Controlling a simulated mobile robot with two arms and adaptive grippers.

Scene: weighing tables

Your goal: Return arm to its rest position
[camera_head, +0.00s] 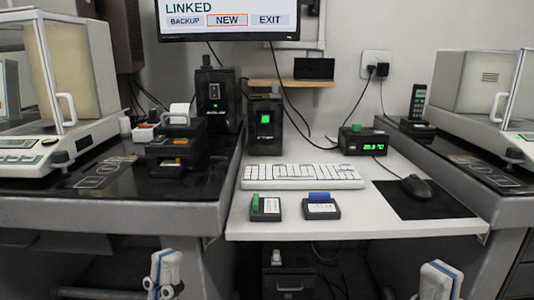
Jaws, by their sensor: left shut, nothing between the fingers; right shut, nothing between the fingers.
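My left gripper (165,272) shows at the bottom edge, left of centre, below the front edge of the left dark table. My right gripper (438,280) shows at the bottom edge on the right, below the front edge of the white table. Both have pale blue and white fingers, are shut and hold nothing. Neither touches anything that I can see. The arms behind them are mostly out of view.
The white table (260,228) holds a keyboard (302,176), a block with a green top (265,207), one with a blue top (321,206) and a mouse (416,187). Balances stand left (35,157) and right (480,85). A dark box (289,280) stands below.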

